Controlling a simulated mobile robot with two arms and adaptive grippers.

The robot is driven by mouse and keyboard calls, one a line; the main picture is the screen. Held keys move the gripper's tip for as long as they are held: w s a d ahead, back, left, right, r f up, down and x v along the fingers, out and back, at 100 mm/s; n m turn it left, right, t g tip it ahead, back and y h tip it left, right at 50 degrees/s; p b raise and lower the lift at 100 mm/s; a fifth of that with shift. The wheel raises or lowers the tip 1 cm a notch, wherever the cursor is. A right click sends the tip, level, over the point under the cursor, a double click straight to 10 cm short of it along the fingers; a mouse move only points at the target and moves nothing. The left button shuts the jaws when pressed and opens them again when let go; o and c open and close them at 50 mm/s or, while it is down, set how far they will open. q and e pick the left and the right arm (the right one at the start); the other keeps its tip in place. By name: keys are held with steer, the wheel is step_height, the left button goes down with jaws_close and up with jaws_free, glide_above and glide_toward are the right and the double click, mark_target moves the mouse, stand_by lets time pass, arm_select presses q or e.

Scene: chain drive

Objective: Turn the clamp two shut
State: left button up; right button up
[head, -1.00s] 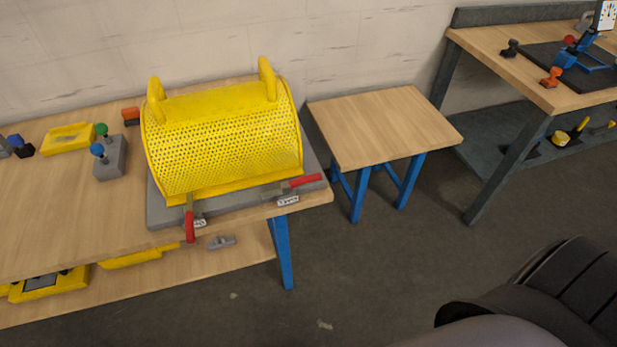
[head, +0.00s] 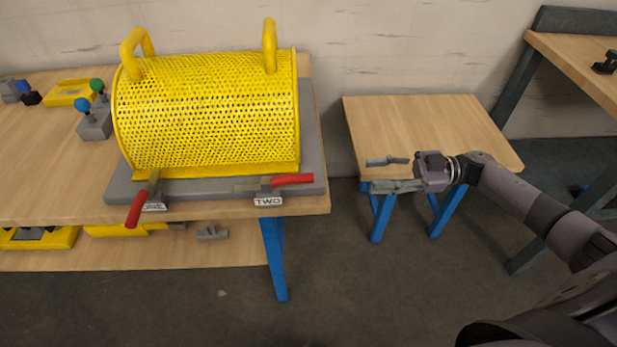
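Clamp two (head: 291,180) has a red handle and sits at the front right of the grey base plate (head: 218,188), above a white label reading TWO (head: 268,201). Its handle points right, along the front edge of the plate. Clamp one (head: 137,209) is at the front left, with its red handle pointing toward the front and down past the table edge. My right gripper (head: 371,175) is to the right of clamp two, apart from it, in front of the small table. Its two fingers are spread with nothing between them. My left gripper is not in view.
A yellow perforated guard (head: 210,115) with two handles stands on the base plate. A small wooden table (head: 430,125) with blue legs stands to the right, bare on top. A block with blue and green knobs (head: 94,124) is at the left. Floor in front is clear.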

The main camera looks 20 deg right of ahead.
steer(key=p, duration=0.1)
glide_toward(295, 178)
steer(key=x, duration=0.2)
steer(key=p+x, duration=0.1)
steer(key=x, duration=0.2)
steer(key=p+x, duration=0.1)
steer(key=x, duration=0.2)
steer(key=shift+w+f, duration=0.3)
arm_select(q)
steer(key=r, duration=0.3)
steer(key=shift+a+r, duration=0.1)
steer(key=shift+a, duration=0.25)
arm_select(e)
steer(key=shift+a, duration=0.2)
steer(key=shift+c, duration=0.6)
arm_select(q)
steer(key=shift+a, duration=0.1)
arm_select(e)
jaws_close()
